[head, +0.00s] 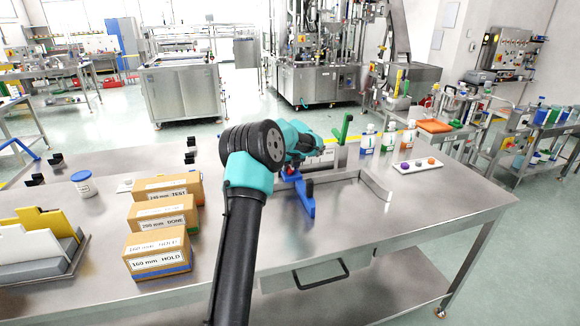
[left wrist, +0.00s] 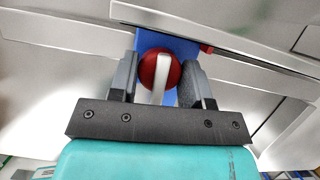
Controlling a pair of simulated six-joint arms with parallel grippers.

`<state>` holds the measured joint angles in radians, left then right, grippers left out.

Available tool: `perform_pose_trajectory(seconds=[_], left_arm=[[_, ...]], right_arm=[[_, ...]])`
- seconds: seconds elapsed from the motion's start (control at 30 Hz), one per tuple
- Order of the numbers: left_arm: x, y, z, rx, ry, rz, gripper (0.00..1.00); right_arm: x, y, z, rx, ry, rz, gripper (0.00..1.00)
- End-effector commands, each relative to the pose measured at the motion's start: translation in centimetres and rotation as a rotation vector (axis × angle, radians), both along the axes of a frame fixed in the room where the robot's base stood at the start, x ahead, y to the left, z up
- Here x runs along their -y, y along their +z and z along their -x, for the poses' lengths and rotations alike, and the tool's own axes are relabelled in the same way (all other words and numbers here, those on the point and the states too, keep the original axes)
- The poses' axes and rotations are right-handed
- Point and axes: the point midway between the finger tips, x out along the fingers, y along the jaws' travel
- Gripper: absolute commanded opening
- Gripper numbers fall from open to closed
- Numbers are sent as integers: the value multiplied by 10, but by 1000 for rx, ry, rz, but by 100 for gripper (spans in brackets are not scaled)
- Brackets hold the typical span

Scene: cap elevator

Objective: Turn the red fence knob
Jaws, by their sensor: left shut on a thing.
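The red fence knob (left wrist: 147,72), a round red dial with a white bar across it, sits on a blue block (left wrist: 183,46) in the left wrist view. My left gripper (left wrist: 160,80) has one dark finger on each side of the knob and is shut on it. In the head view the left gripper (head: 291,172) is at the blue fence part (head: 305,196), and my arm hides most of the knob. My right gripper is in neither view.
Three labelled cardboard boxes (head: 158,252) stand left of my arm. A green lever (head: 343,128) rises behind the metal guide rail (head: 375,186). Several bottles (head: 367,141) and a white tray (head: 417,165) of caps stand to the right. The bench's right front is clear.

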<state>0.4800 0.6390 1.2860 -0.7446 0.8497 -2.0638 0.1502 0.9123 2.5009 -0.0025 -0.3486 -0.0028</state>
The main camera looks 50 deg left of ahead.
Motion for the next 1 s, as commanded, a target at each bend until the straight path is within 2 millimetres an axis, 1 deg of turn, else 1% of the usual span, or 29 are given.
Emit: perform_pose_trajectory(seconds=[0.27,1.0], left_arm=[[1,0,-1,-1,171,0,20],[0,-1,-4,0,857,-1,20]], right_arm=[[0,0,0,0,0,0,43],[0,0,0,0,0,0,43]])
